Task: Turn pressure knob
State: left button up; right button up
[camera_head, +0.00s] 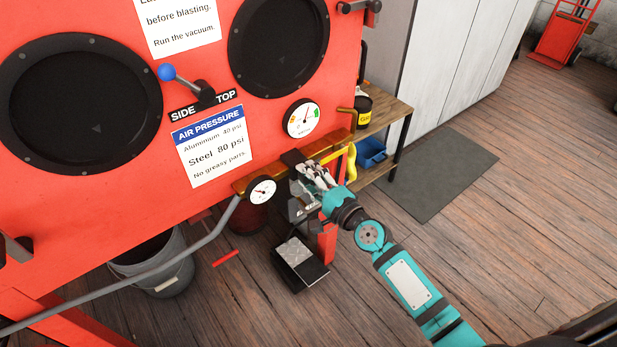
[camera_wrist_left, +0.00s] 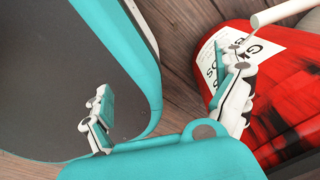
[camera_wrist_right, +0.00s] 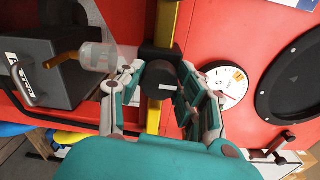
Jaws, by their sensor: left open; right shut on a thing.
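The pressure knob (camera_wrist_right: 160,80) is a dark round cylinder with a small white mark, on the brass-coloured pipe of the red blast cabinet. In the right wrist view my right gripper (camera_wrist_right: 155,92) is shut on it, one finger on each side. In the head view my right gripper (camera_head: 312,178) is at the regulator under the cabinet front, and its fingers hide most of the knob. A round white pressure gauge (camera_head: 262,190) sits on the pipe to the left. My left gripper (camera_wrist_left: 168,108) is open and empty in the left wrist view, away from the knob.
An air pressure sign (camera_head: 212,145) reads steel 80 psi, aluminium 40 psi. A second gauge (camera_head: 300,118) is above. A foot pedal (camera_head: 300,262) and a grey bucket (camera_head: 165,275) are below. A red cylinder (camera_wrist_left: 285,85) is near my left gripper.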

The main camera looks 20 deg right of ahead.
jog(key=shift+f, duration=0.1)
dwell(0.3)
jog(key=o, duration=0.9)
jog(key=shift+s, duration=0.1)
jog(key=v, duration=1.2)
